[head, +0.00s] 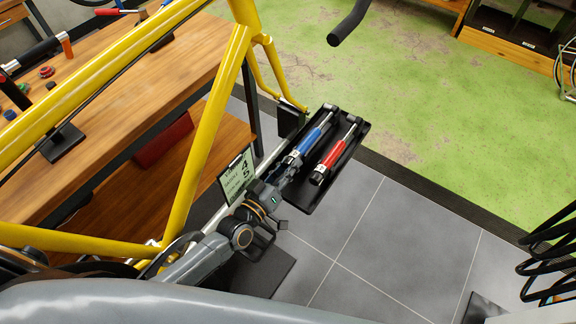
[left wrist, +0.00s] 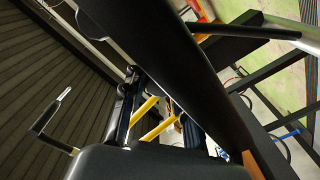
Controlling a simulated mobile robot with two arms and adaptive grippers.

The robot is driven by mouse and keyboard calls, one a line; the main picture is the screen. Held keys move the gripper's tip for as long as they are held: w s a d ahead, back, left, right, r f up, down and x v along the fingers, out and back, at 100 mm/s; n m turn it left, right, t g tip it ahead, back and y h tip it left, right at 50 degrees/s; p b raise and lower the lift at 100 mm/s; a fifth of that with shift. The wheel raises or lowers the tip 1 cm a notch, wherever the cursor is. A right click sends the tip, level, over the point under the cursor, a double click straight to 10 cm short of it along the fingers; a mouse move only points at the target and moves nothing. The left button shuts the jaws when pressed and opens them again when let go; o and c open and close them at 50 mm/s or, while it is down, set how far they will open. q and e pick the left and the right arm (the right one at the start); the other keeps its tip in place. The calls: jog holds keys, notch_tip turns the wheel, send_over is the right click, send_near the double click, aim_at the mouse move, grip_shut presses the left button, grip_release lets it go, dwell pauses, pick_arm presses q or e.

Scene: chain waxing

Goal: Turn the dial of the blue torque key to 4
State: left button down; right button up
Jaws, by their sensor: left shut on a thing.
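The blue torque key (head: 309,143) lies in a black tray (head: 301,196), beside a red torque key (head: 336,161). Its silver shaft points away to the upper right. My left gripper (head: 284,168) is at the near, dial end of the blue key and is shut on it. The fingers hide most of that end, so I cannot read the dial setting. A pale green card (head: 237,176) with a large 4 and 5 stands left of the gripper. The left wrist view is filled by dark close parts and does not show the key clearly. My right gripper is out of view.
A yellow bike frame (head: 208,130) stands close to the left of my arm and the tray. A wooden workbench (head: 150,85) with tools lies behind it. Black coils (head: 550,255) are at the right edge.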

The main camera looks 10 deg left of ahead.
pick_arm(q)
jog(key=shift+n, duration=1.1)
jog(key=c, duration=1)
grip_release()
jog(key=shift+f, duration=0.1)
